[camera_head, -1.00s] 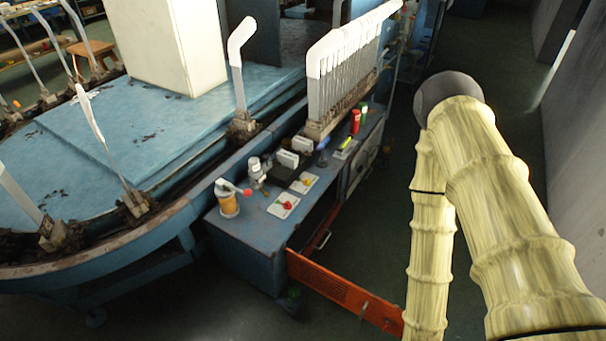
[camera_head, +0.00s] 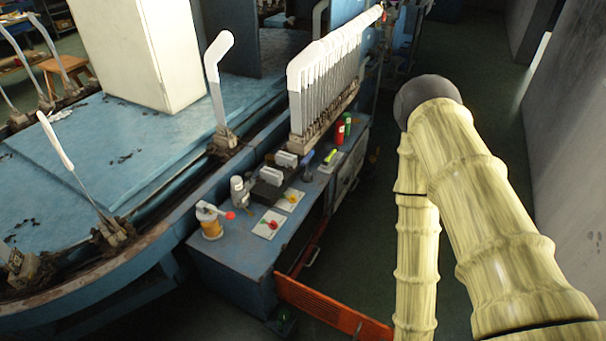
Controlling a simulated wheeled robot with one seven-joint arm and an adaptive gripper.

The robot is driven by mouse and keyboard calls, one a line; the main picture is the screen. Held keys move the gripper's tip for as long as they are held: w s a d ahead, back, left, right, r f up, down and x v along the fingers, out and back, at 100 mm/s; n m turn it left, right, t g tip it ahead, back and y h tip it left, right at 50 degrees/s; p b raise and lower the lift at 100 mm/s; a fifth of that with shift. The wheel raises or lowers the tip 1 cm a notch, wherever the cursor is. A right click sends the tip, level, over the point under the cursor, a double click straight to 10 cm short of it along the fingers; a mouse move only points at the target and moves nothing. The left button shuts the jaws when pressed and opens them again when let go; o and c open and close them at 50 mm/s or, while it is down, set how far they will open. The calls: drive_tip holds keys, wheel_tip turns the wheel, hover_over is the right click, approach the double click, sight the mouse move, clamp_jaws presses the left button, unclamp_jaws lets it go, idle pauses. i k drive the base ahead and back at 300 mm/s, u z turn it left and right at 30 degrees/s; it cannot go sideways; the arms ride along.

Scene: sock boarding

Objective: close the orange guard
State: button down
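The orange guard (camera_head: 328,308) is a slotted panel low at the front of the blue machine cabinet. It stands swung out from the cabinet, reaching right towards my arm, and its right end is hidden behind my arm. The cabinet opening (camera_head: 300,240) behind it is dark, with a bit of orange frame and a handle showing inside. My arm, in a pale yellow sleeve, fills the right side of the view. My gripper is not in view.
A row of white-tipped sock boards (camera_head: 325,85) stands behind.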

sight(345, 318)
drive_tip(key=z, duration=0.5)
drive_tip(key=k, duration=1)
drive_tip(key=u, duration=0.05)
